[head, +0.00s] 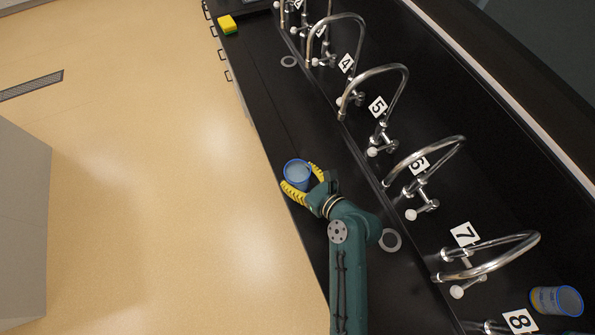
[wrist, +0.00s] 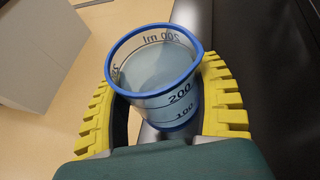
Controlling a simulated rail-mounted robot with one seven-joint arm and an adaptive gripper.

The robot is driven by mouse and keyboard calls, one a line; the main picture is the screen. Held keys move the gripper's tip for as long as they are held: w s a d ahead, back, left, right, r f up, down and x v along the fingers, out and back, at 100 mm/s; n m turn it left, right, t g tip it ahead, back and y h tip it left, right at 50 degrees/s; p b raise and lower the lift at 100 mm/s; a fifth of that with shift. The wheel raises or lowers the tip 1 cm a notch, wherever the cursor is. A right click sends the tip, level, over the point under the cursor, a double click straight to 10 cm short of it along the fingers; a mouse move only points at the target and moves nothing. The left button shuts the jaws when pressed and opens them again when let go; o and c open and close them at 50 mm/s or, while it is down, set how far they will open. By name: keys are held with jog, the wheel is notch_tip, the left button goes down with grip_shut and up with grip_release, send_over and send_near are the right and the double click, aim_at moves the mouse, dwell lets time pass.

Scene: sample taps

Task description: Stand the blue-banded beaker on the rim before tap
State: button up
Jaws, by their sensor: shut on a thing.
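The blue-banded beaker (head: 296,174) is clear, with a blue rim, a blue base band and dark graduation marks. My gripper (head: 303,180) has its yellow fingers closed around it near the counter's front edge. In the wrist view the beaker (wrist: 157,80) sits between both yellow fingers and looks upright or slightly tilted. I cannot tell whether its base touches the counter. A grey ring (head: 390,240) lies on the black counter by my forearm, and another grey ring (head: 288,61) lies farther up. Numbered curved taps, such as tap 6 (head: 425,160) and tap 7 (head: 490,262), stand along the counter.
A yellow and green sponge (head: 227,25) lies at the far end.

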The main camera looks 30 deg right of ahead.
aim_at(305, 188)
jog(key=shift+f+b, duration=0.45)
jog(key=shift+f, duration=1.3)
jog(key=shift+f, duration=0.1)
jog(key=o, duration=1.3)
jog(key=shift+f, duration=0.1)
jog(key=shift+c, duration=0.2)
